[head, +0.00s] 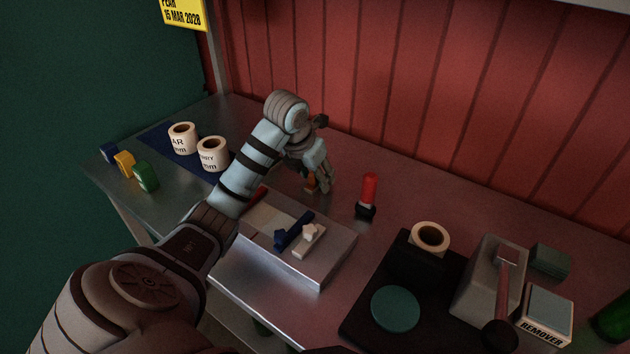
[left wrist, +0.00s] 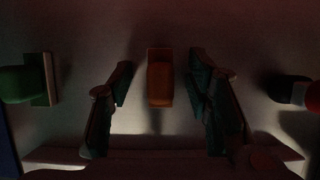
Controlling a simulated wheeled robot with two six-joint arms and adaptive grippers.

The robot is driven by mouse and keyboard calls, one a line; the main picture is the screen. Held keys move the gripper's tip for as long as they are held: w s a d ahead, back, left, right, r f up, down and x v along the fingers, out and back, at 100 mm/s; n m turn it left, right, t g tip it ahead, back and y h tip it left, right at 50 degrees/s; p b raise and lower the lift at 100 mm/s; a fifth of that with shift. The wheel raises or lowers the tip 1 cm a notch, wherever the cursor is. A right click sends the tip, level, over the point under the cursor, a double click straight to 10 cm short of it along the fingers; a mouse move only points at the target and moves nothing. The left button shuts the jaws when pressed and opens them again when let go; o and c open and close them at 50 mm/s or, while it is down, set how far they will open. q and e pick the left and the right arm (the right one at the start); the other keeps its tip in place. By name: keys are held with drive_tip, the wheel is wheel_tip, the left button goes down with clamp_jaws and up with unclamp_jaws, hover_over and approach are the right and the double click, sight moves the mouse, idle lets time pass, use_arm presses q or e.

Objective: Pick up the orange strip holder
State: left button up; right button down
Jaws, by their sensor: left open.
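The orange strip holder (head: 311,181) stands on the metal bench behind the grey block, partly hidden by my left gripper (head: 322,184). In the left wrist view the orange strip holder (left wrist: 160,78) lies between the two open fingers of my left gripper (left wrist: 160,95), with a gap on each side. The fingers are apart and hold nothing. My right gripper is in neither view.
The grey block (head: 332,262) with blue and white pieces lies in front. A red-topped object (head: 368,193) stands to the right. Tape rolls (head: 213,154) stand on a blue mat at left. A black tray (head: 358,325) with several items is front right.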

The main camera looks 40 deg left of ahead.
use_arm(q)
clamp_jaws()
drive_tip(key=shift+r, duration=0.1)
